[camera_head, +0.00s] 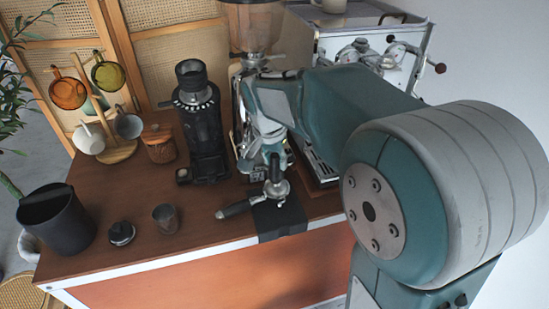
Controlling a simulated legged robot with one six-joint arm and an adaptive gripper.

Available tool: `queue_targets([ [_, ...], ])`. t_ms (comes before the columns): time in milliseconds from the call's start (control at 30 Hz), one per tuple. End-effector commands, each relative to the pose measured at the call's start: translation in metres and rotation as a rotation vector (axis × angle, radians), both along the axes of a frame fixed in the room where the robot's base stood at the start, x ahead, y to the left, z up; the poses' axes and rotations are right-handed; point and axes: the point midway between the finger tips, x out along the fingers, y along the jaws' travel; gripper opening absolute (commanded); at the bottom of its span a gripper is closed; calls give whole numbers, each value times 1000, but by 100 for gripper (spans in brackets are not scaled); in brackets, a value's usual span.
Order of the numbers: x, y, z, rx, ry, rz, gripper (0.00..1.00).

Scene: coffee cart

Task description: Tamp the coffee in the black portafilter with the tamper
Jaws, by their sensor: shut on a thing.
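The portafilter (236,208) lies at the counter's front edge, its black handle pointing left and its metal head over a black mat (283,222). My gripper (273,158) is above the head, pointing down, and is shut on the tamper (275,173), whose dark upright handle shows just under the fingers. The tamper stands over the portafilter's head, in line with it. I cannot tell whether its base touches the coffee. The coffee itself is hidden.
A black grinder (204,140) stands left of my gripper, and an espresso machine (390,48) behind my arm. A small metal cup (166,218), a round black-and-silver tool (121,233), a black knock bin (57,222) and a mug rack (120,150) are further left.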

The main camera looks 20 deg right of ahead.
Motion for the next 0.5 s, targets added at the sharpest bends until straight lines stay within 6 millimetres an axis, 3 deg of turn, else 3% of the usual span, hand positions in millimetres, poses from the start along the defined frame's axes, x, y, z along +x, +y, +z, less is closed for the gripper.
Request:
queue_targets([
  [500,0,0,-5,0,-1,0,0],
])
